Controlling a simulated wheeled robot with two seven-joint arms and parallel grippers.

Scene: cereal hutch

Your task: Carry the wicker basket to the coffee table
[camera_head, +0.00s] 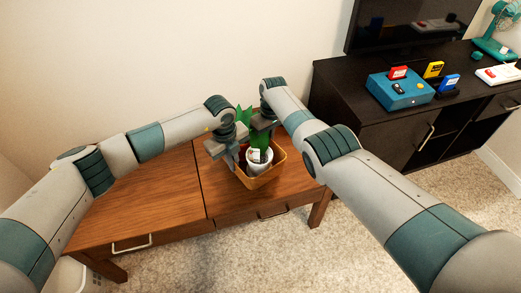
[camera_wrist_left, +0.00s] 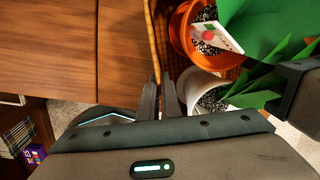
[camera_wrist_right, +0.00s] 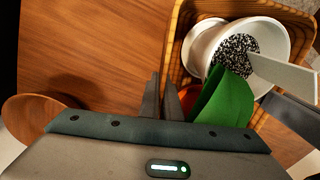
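The wicker basket (camera_head: 270,179) is at the right part of a low wooden table (camera_head: 160,195); I cannot tell whether its bottom touches the top. It holds a white pot (camera_head: 258,160) with a green plant, and an orange pot (camera_wrist_left: 183,32) with a white card. My left gripper (camera_head: 233,160) is at the basket's left wall. In the left wrist view its fingers are close together with the rim (camera_wrist_left: 155,50) between them. My right gripper (camera_wrist_right: 163,85) is at the far side, its fingers close together on the rim (camera_wrist_right: 172,62). Plants and arms hide part of the basket.
A dark cabinet (camera_head: 375,135) stands at the right with a screen (camera_head: 405,22), a teal box (camera_head: 398,92), cartridges and a teal fan (camera_head: 497,30). The table's left half is bare. Carpet (camera_head: 340,250) lies in front; a wall stands behind.

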